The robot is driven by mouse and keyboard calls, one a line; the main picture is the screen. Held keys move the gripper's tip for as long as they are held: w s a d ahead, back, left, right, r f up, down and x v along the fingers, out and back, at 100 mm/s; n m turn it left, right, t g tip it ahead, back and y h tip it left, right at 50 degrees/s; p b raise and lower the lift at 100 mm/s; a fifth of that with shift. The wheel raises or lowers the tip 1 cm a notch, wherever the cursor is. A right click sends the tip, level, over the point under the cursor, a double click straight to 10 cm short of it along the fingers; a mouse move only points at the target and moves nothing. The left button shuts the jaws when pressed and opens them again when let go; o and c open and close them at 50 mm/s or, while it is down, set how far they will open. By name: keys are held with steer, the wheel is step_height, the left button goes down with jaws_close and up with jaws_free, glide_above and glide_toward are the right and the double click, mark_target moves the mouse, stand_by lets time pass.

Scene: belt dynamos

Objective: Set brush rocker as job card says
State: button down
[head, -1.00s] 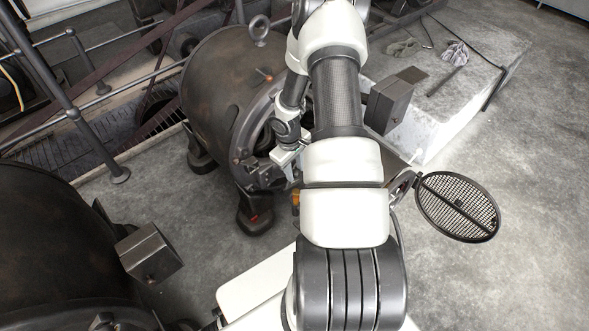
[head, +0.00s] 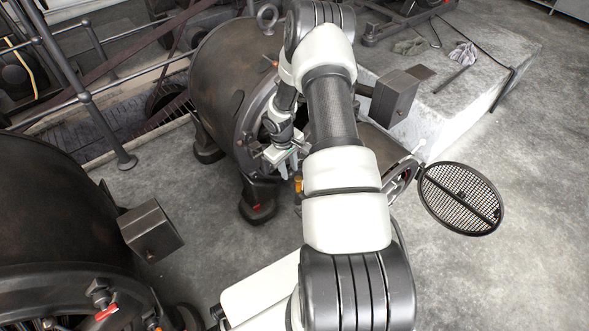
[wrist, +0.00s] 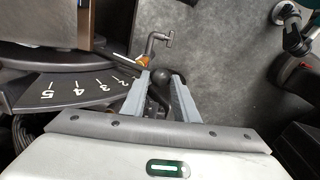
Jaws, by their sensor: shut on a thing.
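The dark dynamo (head: 225,85) stands behind my arm in the head view, its open end facing my gripper (head: 284,160). In the wrist view, my gripper (wrist: 161,76) is shut on a dark round knob (wrist: 158,93), which sits between the two grey fingers. Left of it is a dark curved scale plate (wrist: 30,98) with white numerals, 5 at the left down to 2 near the fingers. A small orange-yellow mark (wrist: 143,60) shows just beyond the fingertips. A metal T-handled screw (wrist: 156,42) stands behind the knob. I see no readable job card.
A round mesh cover (head: 460,198) hangs open right of my arm. A grey box (head: 394,95) is fixed beside the dynamo. Another dynamo (head: 55,215) with a box (head: 150,232) stands at the left. A railing (head: 85,97) runs behind. The floor (head: 540,200) at right is clear.

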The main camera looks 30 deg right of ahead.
steer(key=shift+s+a+f, duration=0.1)
steer(key=shift+a+f, duration=0.2)
steer(key=shift+f, duration=0.35)
steer(key=shift+a+f, duration=0.3)
steer(key=shift+f, duration=0.3)
steer(key=shift+s+a+f+b, duration=0.1)
steer(key=shift+a+f+b, duration=0.1)
steer(key=shift+a+b, duration=0.2)
steer(key=c, duration=1.5)
jaws_free()
steer(key=shift+o, duration=0.2)
steer(key=shift+d, duration=0.1)
step_height(320, 180, up, 18)
steer(key=a+p, duration=0.2)
steer(key=p, duration=0.3)
steer(key=shift+s+r+p, duration=0.15)
steer(key=shift+r+p, duration=0.1)
steer(key=shift+p, duration=0.05)
